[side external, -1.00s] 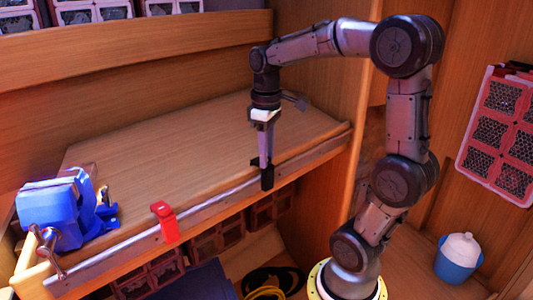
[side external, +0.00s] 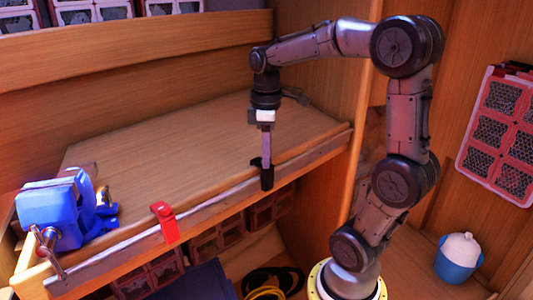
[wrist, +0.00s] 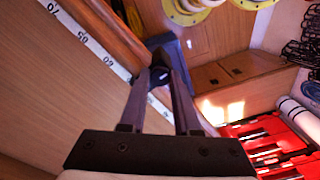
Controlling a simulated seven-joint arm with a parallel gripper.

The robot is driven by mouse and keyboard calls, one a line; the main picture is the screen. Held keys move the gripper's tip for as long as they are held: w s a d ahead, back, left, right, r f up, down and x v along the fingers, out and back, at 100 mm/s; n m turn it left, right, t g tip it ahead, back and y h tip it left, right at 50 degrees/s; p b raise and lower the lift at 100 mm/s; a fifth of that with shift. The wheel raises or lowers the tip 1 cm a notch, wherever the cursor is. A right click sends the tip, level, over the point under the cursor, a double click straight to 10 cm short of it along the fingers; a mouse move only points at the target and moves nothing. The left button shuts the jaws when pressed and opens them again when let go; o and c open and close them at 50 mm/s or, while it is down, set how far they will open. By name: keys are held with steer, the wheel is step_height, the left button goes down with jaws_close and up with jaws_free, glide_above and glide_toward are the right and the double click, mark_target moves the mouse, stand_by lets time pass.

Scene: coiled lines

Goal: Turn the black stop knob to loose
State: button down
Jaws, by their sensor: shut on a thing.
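The black stop (side external: 267,180) sits on the metal rail along the front edge of the wooden bench, towards its right end. My gripper (side external: 265,158) points down at the stop from above. Its two fingers (wrist: 160,78) come together on the small black knob (wrist: 158,72) on top of the stop. The fingers hide much of the knob, and I cannot read its loose or tight setting.
A red stop (side external: 165,222) sits further left on the same rail (side external: 215,205). A blue vise (side external: 55,212) stands at the bench's left end. The bench top (side external: 190,140) between is clear. A blue and white container (side external: 459,258) stands on the right.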

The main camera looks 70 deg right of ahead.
steer(key=shift+r, duration=0.1)
steer(key=c, duration=0.6)
jaws_free()
step_height(320, 180, up, 14)
steer(key=shift+f, duration=0.15)
